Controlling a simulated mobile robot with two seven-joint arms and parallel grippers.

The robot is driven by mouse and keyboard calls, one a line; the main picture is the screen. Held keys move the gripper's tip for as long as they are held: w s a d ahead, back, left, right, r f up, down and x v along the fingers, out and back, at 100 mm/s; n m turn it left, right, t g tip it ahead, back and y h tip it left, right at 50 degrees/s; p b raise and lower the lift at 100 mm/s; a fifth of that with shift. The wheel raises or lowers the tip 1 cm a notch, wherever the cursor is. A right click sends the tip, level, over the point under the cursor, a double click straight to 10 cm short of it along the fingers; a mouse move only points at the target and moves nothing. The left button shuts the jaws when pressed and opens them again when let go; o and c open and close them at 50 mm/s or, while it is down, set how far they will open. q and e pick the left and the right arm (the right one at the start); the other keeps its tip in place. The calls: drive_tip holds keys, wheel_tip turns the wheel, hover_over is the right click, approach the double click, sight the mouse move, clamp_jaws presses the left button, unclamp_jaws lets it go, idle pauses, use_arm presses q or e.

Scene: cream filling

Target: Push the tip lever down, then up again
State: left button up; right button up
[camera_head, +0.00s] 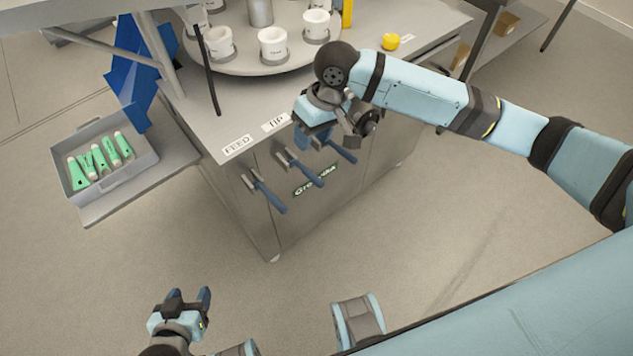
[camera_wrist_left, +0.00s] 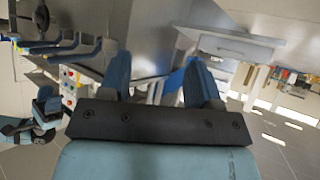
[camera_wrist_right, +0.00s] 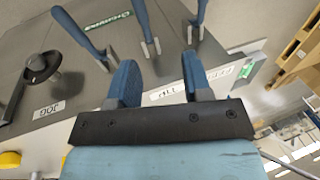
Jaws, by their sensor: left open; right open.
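The tip lever (camera_head: 305,168) is the middle of three blue-handled levers on the cabinet front, below the TIP label (camera_head: 274,122). Its handle sticks out at about the same slant as its neighbours. In the right wrist view the middle lever (camera_wrist_right: 145,24) lies beyond my fingertips. My right gripper (camera_head: 313,138) is open and empty, just above the levers near the cabinet's top edge; I cannot tell whether it touches any. It shows in its wrist view (camera_wrist_right: 160,78) too. My left gripper (camera_head: 189,294) is open and empty, low and away from the cabinet; its fingers show in its wrist view (camera_wrist_left: 159,80).
The feed lever (camera_head: 268,194) hangs left of the tip lever, and a third lever (camera_head: 341,150) to its right. A dark knob (camera_wrist_right: 42,66) sits by a JOG label (camera_wrist_right: 46,109). A turntable with white cups (camera_head: 273,45) stands on the cabinet. A tray (camera_head: 145,163) holds green tubes.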

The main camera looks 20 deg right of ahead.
sight(313, 174)
drive_tip(key=shift+g+h, duration=0.3)
drive_tip(key=shift+h, duration=0.3)
drive_tip(key=f+b, duration=0.1)
drive_tip(key=f, duration=0.7)
drive_tip(key=f+b, duration=0.1)
drive_tip(key=f, duration=0.3)
drive_tip(key=shift+s+a+f+b, duration=0.15)
drive_tip(key=shift+s+f+b, duration=0.15)
drive_tip(key=shift+s, duration=0.05)
clamp_jaws()
